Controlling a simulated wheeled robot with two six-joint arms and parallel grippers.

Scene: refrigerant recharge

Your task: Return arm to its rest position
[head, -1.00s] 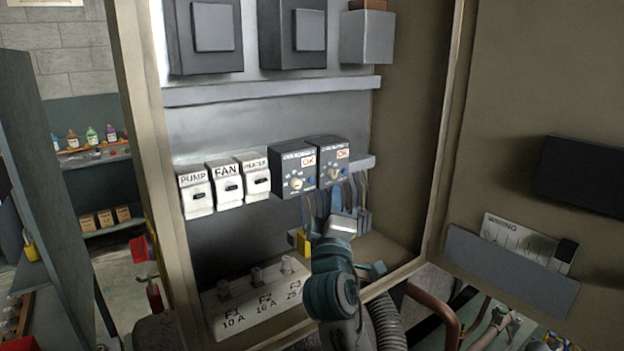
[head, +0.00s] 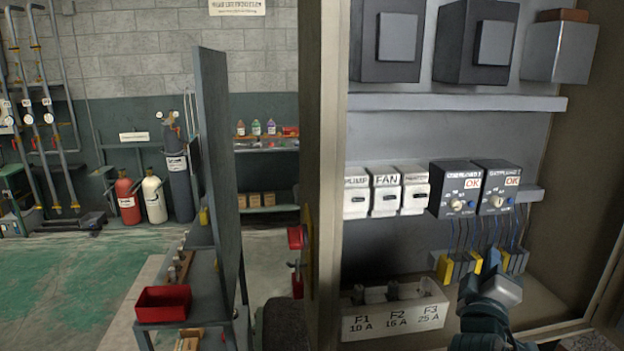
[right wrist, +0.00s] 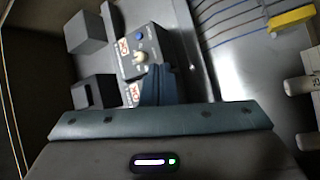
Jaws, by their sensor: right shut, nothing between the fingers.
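My right gripper (head: 490,265) is shut and empty. In the head view it is low inside the open electrical cabinet, in front of the yellow and grey terminal blocks (head: 445,268) and right of the fuse block (head: 395,318). In the right wrist view the closed fingers (right wrist: 157,84) overlap the two dark relay modules with OK labels, one of them (right wrist: 140,58) showing a knob; I cannot tell the gap. My left gripper is not in view.
The cabinet's left edge post (head: 333,150) stands close by. PUMP (head: 356,195) and FAN (head: 385,195) switches sit above the fuses. A workbench with a red bin (head: 163,304) is at the left, beside an upright panel (head: 218,160). Green floor (head: 60,280) is open farther left.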

